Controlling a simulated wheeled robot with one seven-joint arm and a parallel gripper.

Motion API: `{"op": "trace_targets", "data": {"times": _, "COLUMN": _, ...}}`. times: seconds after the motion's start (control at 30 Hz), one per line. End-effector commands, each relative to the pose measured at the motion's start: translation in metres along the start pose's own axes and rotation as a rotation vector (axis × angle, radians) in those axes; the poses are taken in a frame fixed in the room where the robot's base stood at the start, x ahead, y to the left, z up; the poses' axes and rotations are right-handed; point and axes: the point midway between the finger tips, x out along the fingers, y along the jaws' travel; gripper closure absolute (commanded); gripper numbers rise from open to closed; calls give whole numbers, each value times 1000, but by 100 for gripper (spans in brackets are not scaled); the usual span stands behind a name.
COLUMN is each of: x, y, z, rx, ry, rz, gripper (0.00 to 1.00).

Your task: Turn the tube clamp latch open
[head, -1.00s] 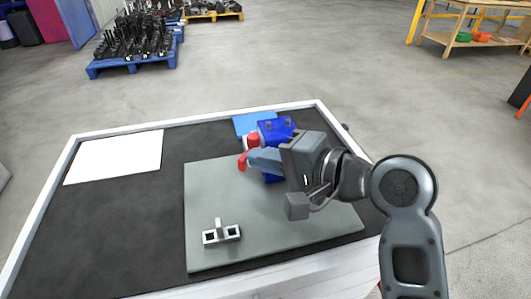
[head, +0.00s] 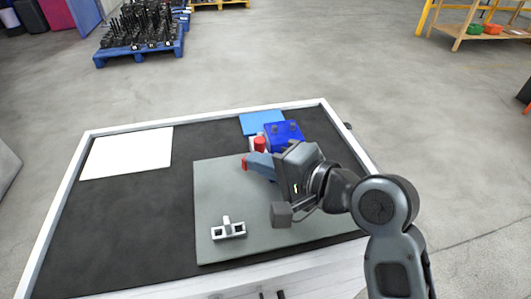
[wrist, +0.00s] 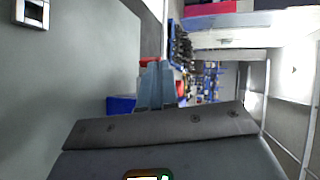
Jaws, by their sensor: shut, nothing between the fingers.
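A blue clamp block (head: 283,134) stands near the back of the grey board, with a red upright knob (head: 260,144) at its left. A small red piece (head: 245,162), which looks like the latch lever, shows just beyond my fingertips. My gripper (head: 253,162) is shut and empty, its fingers pointing left in front of the blue block. In the wrist view my gripper (wrist: 156,66) has its blue-grey fingers together, with red parts (wrist: 150,61) behind the tips and part of the blue block (wrist: 121,105) at the left. Whether the fingers touch the red piece is unclear.
A small pale bracket (head: 228,229) sits on the grey board (head: 215,195). A white sheet (head: 127,152) lies at the table's left, and a light blue plate (head: 262,122) lies behind the clamp. A raised white rim (head: 60,200) edges the table. The front left is clear.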

Motion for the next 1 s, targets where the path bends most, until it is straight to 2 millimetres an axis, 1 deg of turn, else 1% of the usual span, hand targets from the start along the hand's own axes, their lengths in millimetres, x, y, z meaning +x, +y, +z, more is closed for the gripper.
{"op": "trace_targets", "data": {"times": 0.03, "x": 0, "y": -3, "z": 1, "rx": 1, "ry": -1, "rz": 2, "gripper": 100}}
{"op": "trace_targets", "data": {"times": 0.3, "x": 7, "y": -6, "z": 7, "rx": 0, "ry": -2, "rz": 1, "gripper": 100}}
{"op": "trace_targets", "data": {"times": 0.63, "x": 13, "y": -5, "z": 10, "rx": -1, "ry": -1, "rz": 0, "gripper": 100}}
{"op": "trace_targets", "data": {"times": 1.0, "x": 15, "y": -4, "z": 10, "rx": -1, "ry": -1, "rz": 0, "gripper": 100}}
